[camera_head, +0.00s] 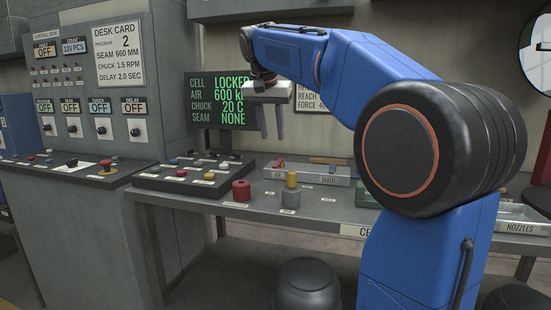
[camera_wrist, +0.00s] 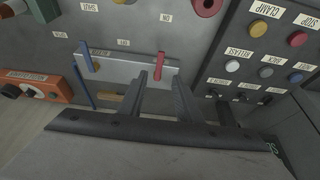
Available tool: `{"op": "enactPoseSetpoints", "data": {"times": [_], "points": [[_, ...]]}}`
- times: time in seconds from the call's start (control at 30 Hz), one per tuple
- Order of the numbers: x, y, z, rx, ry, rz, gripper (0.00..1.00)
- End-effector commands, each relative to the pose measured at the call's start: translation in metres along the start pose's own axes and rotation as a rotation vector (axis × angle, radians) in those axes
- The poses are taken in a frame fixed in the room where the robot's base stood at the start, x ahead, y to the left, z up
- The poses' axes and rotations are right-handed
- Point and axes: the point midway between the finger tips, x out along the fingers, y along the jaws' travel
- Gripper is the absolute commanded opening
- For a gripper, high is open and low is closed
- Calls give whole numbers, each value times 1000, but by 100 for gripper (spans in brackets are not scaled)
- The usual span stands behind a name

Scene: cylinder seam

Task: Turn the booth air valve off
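My gripper (camera_head: 271,134) is open and empty, pointing down above the back of the bench; its spread fingers also show in the wrist view (camera_wrist: 160,88). I cannot tell which thing is the booth air valve. The dark display (camera_head: 220,101) reads AIR with a value near 600.
A button box (camera_head: 190,174) stands left of the tray. A red cylinder (camera_head: 241,190), a grey can with a yellow top (camera_head: 291,193) and a green block (camera_head: 366,195) stand in front of the tray. A control desk (camera_head: 95,90) with several knobs is at the left.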

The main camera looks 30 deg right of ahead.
Motion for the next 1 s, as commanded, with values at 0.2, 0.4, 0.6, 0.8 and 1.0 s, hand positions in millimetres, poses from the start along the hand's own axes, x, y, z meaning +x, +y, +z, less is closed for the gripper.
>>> {"op": "enactPoseSetpoints", "data": {"times": [0.2, 0.4, 0.6, 0.8, 1.0], "points": [[40, 1, 1, 0, -3, 2, 31], [74, 0, 1, 0, -3, 2, 31], [96, 0, 0, 0, -2, 1, 31], [104, 0, 0, 0, -1, 0, 31], [104, 0, 0, 0, -1, 0, 31]]}}
